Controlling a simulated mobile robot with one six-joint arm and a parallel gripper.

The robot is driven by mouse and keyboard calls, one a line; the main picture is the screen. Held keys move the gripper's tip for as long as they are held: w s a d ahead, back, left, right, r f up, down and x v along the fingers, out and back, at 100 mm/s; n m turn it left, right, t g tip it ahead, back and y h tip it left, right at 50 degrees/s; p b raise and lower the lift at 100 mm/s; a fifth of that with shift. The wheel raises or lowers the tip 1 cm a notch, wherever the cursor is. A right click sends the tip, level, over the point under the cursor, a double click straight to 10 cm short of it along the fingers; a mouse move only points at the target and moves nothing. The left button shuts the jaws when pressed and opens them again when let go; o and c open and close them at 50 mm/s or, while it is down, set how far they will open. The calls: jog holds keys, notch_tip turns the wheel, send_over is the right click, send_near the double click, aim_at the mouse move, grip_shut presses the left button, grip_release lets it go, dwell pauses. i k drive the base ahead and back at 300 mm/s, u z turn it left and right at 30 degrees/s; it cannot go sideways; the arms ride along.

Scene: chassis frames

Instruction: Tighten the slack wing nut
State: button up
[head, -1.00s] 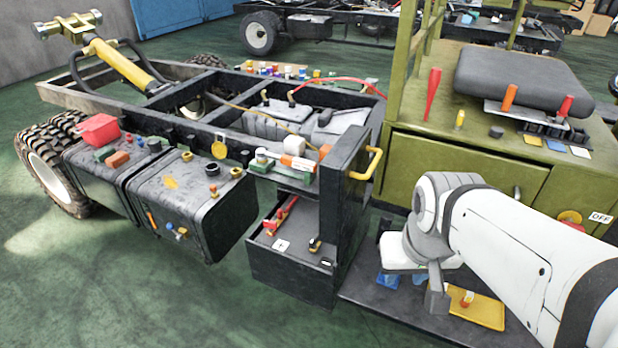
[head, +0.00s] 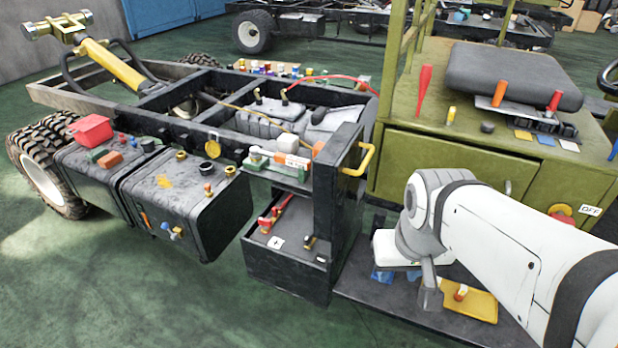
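I cannot make out a wing nut for certain at this size. A small orange-and-white upright piece (head: 461,292) stands on a yellow plate (head: 482,306) on the low dark platform at the lower right. My gripper (head: 429,292) points down just left of that piece, seemingly apart from it. Only a grey part of it shows, so its opening and anything between its fingers cannot be seen. An open black box (head: 288,275) left of my arm holds red parts (head: 274,215) and a small black-and-yellow fitting (head: 309,243).
A black post with a yellow handle (head: 366,160) rises between the box and the olive cabinet (head: 440,165). Black tanks (head: 180,205) carry small caps and blocks. A white block (head: 392,248) and a blue item (head: 381,276) lie beside my gripper. Green floor at front left is clear.

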aim_at(308, 239)
jog(key=u, duration=0.55)
jog(key=k, duration=0.85)
jog(key=u, duration=0.8)
jog(key=k, duration=0.4)
jog(key=u, duration=0.55)
jog(key=i, duration=1.5)
jog(key=z, duration=1.1)
jog(key=i, duration=1.3)
jog(key=z, duration=1)
jog(key=k, duration=0.65)
jog(key=z, duration=0.2)
jog(key=i, duration=0.7)
jog(key=u, duration=0.05)
